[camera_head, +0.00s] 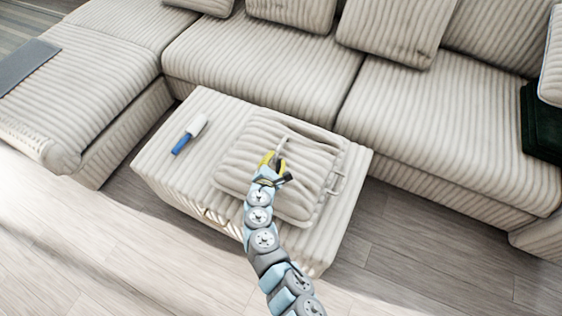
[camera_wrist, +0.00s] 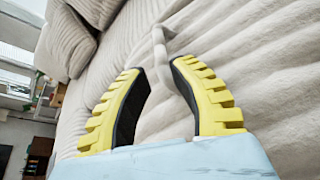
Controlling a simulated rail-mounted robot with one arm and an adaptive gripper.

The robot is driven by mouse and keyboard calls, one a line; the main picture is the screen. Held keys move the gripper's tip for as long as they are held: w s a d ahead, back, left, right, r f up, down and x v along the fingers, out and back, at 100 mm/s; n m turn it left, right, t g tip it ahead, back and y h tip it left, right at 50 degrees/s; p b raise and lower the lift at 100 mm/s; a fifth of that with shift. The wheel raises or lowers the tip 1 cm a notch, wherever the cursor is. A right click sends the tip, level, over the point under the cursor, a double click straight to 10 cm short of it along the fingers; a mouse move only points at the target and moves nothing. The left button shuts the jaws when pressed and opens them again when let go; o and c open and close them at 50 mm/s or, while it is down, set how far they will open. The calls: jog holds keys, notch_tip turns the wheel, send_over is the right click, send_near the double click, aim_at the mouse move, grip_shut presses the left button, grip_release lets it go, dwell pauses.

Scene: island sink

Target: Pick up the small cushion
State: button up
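The small cushion (camera_head: 240,160) is beige and ribbed, and lies flat on the ottoman (camera_head: 165,160) in the head view. A thin pale loop or strap stands out at its right side. My gripper (camera_head: 274,160), with yellow fingers, is over the middle of the cushion. In the wrist view my gripper (camera_wrist: 157,66) has its two fingers apart, with black inner pads. The pale ribbed cushion fabric (camera_wrist: 265,75) fills the right side there. A narrow raised pale strip (camera_wrist: 160,50) shows just beyond the gap between the fingertips. I cannot tell whether the fingertips touch the fabric.
A blue-handled white roller (camera_head: 190,136) lies on the ottoman left of the cushion. A ribbed sofa (camera_head: 260,65) with back cushions runs behind, and its chaise (camera_head: 95,80) extends left. A dark green item (camera_head: 541,120) is at far right. Wooden floor (camera_head: 420,265) is clear in front.

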aim_at(279, 150)
jog(key=shift+b+x, duration=0.4)
jog(key=shift+x, duration=0.85)
jog(key=shift+w, duration=0.1)
jog(key=shift+b+x, duration=1.6)
jog(key=shift+x, duration=0.65)
jog(key=shift+w+d, duration=0.1)
jog(key=shift+w, duration=0.15)
grip_shut()
